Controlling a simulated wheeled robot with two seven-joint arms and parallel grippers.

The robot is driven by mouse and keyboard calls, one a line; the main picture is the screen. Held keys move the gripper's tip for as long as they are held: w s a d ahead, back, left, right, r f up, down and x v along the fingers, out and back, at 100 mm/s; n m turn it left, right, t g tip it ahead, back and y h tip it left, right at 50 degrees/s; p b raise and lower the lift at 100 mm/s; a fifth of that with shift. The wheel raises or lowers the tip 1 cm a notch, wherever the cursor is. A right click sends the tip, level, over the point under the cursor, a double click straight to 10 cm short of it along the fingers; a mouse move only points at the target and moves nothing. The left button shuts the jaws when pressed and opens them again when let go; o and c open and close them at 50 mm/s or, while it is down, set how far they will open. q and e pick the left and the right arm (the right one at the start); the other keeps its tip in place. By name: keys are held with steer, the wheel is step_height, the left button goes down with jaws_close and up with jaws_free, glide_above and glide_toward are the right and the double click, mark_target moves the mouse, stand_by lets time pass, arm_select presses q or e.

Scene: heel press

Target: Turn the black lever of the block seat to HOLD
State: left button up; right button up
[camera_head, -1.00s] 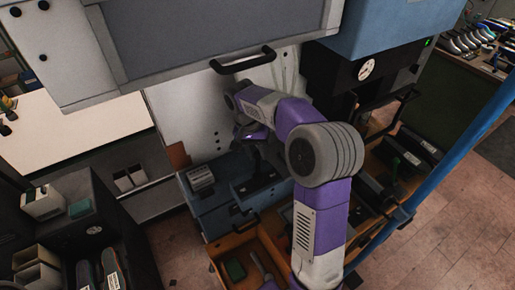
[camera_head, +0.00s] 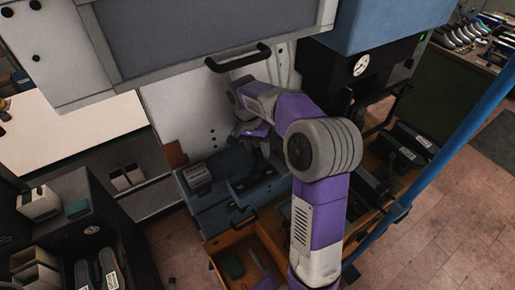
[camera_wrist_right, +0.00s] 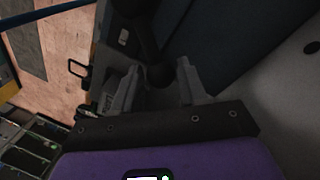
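The block seat (camera_head: 212,219) is a blue box on the bench in the middle of the head view. Its black lever (camera_wrist_right: 145,32) shows in the right wrist view as a dark bar ending in a round knob (camera_wrist_right: 160,75). My right gripper (camera_wrist_right: 158,74) is open, with one finger on each side of the knob and visible gaps between. In the head view my right gripper (camera_head: 258,131) is over the back of the block seat, and my arm hides part of the lever. I cannot read a HOLD mark. My left gripper is not in view.
A cabinet with a black handle (camera_head: 238,58) hangs above. A blue rail (camera_head: 440,160) crosses the right side.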

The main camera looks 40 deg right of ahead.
steer(key=shift+o, duration=1.1)
step_height(320, 180, up, 7)
steer(key=w, duration=0.1)
steer(key=shift+a+r, duration=0.2)
steer(key=shift+a, duration=0.2)
